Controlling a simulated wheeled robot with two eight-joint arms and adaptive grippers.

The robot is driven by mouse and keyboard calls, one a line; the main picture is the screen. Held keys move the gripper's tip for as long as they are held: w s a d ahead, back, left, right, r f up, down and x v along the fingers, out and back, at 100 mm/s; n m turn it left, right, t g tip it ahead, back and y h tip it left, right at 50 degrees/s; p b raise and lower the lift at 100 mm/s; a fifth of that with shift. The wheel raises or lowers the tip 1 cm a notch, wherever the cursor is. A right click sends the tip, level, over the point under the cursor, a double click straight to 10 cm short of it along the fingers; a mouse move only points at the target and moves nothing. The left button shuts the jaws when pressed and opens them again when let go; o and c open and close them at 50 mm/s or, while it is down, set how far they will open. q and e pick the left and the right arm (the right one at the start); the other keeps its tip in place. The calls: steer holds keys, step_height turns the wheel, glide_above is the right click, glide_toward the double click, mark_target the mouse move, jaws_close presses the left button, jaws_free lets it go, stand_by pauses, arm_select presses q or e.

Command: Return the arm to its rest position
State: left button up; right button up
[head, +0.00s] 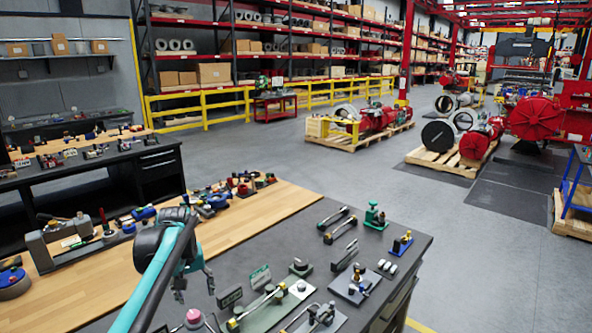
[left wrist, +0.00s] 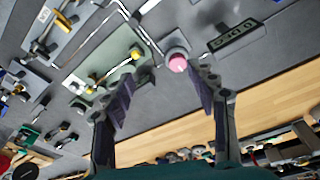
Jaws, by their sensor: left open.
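My left arm (head: 165,275) comes in from the bottom left of the head view, teal and black. My left gripper (head: 194,287) hangs over the near part of the dark workbench top (head: 255,240). In the left wrist view the left gripper (left wrist: 161,82) has its two dark fingers spread wide apart with nothing between them. A round grey part with a pink knob (left wrist: 178,63) lies beyond the fingertips; in the head view it is just below the gripper. My right gripper is not in view.
A small dark label block (left wrist: 236,36) lies near the pink-knobbed part. Several valves and fittings cover the bench. A wooden strip (head: 250,215) runs along its left side. Open floor (head: 490,270) lies right.

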arm_select(q)
steer(key=s+d+f+m+t+b, duration=0.1)
steer(key=s+d+f+t+b, duration=0.15)
steer(key=s, duration=0.55)
steer(key=s+d+f+m+t+b, duration=0.15)
steer(key=s+d, duration=0.25)
steer(key=s, duration=0.4)
steer(key=s+d+f+m+t+b, duration=0.1)
steer(key=s+d+f+m+b, duration=0.1)
steer(key=s+f, duration=0.7)
steer(key=shift+s+d+f+b, duration=0.35)
steer(key=shift+s+d+b, duration=0.1)
steer(key=shift+s+d, duration=0.25)
